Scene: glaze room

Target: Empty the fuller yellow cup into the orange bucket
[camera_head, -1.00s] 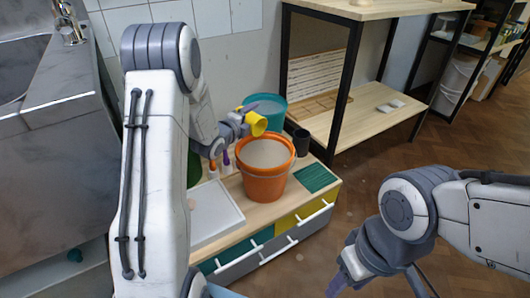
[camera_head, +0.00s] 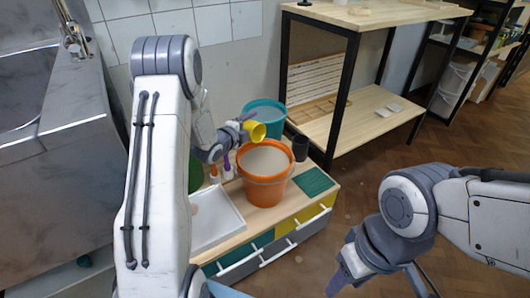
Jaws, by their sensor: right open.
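The orange bucket (camera_head: 264,187) stands on the low wooden-topped cabinet and has a pale grey-beige surface inside. A yellow cup (camera_head: 256,131) is tipped on its side above the bucket's back left rim, its mouth toward the right. My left gripper (camera_head: 241,124) is shut on this cup, partly hidden behind it. No stream shows at the cup's mouth, and its inside is too small to read. Only one yellow cup is in view. My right gripper (camera_head: 384,280) is open and empty, low over the floor at the right.
A teal bucket (camera_head: 270,111) stands behind the orange one, and a dark cup (camera_head: 300,148) at its right. A white tray (camera_head: 213,225) and a green ribbed mat (camera_head: 313,181) lie on the cabinet top. A black-framed shelf (camera_head: 350,105) stands behind; a metal sink (camera_head: 35,80) is at left.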

